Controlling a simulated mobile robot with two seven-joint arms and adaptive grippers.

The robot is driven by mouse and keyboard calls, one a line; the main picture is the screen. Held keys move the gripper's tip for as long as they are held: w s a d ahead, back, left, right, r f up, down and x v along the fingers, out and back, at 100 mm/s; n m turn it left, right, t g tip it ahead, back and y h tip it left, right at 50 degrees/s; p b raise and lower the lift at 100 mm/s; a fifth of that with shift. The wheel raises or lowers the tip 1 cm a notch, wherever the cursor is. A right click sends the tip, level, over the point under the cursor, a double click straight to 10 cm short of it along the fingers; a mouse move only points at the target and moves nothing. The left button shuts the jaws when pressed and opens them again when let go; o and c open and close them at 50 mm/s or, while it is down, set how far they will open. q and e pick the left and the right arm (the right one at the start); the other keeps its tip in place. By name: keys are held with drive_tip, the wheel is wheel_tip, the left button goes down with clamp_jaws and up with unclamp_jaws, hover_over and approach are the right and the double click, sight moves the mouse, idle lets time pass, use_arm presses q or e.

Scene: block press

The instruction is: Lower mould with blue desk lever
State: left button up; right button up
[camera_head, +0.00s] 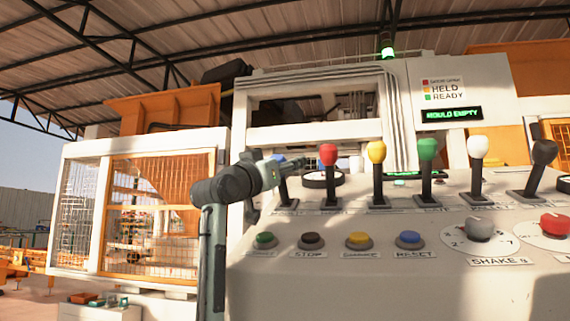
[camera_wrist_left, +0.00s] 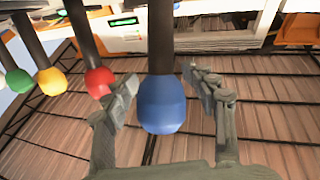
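The blue desk lever (camera_head: 284,190) stands at the left end of the lever row on the sloped control desk (camera_head: 330,270). Its blue knob (camera_wrist_left: 162,106) is large in the left wrist view, on a dark shaft. My left gripper (camera_head: 296,163) is at the knob and hides most of it in the head view. In the left wrist view its two fingers (camera_wrist_left: 160,78) are spread on either side of the lever, with gaps showing on both sides. The mould itself cannot be made out. My right gripper is not in view.
Red (camera_head: 328,155), yellow (camera_head: 376,152), green (camera_head: 427,150), white (camera_head: 477,147) and black (camera_head: 544,153) levers stand to the right. Push buttons (camera_head: 311,241) and dials (camera_head: 480,230) lie below. A display (camera_head: 451,114) reads MOULD EMPTY. A caged enclosure (camera_head: 150,215) stands left.

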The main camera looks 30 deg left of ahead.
use_arm(q)
drive_tip(key=v, duration=1.2)
drive_tip(key=shift+r, duration=0.1)
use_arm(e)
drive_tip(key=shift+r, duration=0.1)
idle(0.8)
use_arm(q)
drive_tip(key=w+r+g+p, duration=0.1)
drive_tip(key=w+p, duration=0.1)
drive_tip(key=w+r+g+p, duration=0.1)
drive_tip(key=w+g+p, duration=0.1)
drive_tip(key=w+p, duration=0.1)
drive_tip(key=w+r+g+p, duration=0.1)
drive_tip(key=w+p, duration=0.1)
drive_tip(key=p, duration=0.1)
drive_tip(key=shift+w, duration=0.4)
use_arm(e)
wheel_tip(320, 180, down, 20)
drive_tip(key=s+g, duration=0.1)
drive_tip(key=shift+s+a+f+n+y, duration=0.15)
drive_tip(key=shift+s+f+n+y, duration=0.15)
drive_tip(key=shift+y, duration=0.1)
use_arm(q)
clamp_jaws()
